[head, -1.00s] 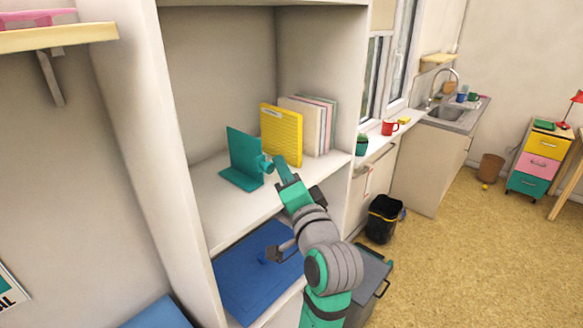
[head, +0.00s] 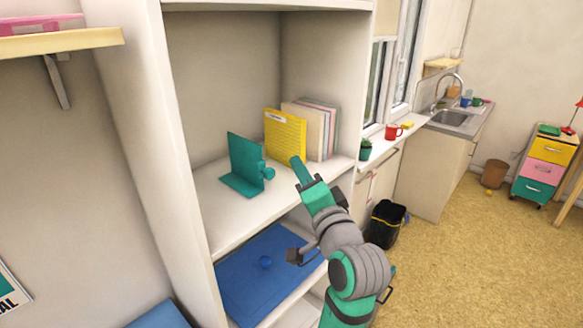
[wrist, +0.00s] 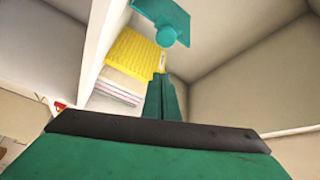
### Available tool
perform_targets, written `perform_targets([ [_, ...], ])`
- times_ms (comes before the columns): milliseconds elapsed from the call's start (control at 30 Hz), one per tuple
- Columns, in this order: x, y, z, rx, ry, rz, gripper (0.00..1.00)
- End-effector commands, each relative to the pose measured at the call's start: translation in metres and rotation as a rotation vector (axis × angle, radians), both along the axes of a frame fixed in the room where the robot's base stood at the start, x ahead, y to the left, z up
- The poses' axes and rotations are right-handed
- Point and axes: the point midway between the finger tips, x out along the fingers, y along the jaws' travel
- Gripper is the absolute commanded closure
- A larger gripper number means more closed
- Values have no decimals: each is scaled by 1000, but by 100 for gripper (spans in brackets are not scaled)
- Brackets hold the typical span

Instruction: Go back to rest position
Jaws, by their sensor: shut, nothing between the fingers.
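My gripper (head: 297,160) is at the end of my green and grey arm, in front of the white shelf's (head: 223,226) right part. Its fingers are together and hold nothing; in the wrist view the closed fingers (wrist: 165,98) point toward the books. A teal bookend (head: 244,160) with a round knob stands on the shelf to the left of my gripper, apart from it. The bookend also shows at the top of the wrist view (wrist: 163,14).
A yellow book (head: 285,133) and several pale books (head: 318,128) stand upright behind my gripper. A blue inkpad-like panel (head: 245,285) with a knob lies on the lower shelf. A black bin (head: 383,226) stands on the floor at right. Open floor lies further right.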

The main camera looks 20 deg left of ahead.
Motion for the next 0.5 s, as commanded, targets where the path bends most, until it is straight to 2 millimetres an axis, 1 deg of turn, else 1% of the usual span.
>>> perform_targets([
  [33,-7,-8,-1,1,-2,-4,100],
  [200,-30,-29,-6,2,-1,-4,100],
  [333,-44,-41,-8,1,-1,-3,100],
  [500,-55,-49,-11,1,-1,0,100],
])
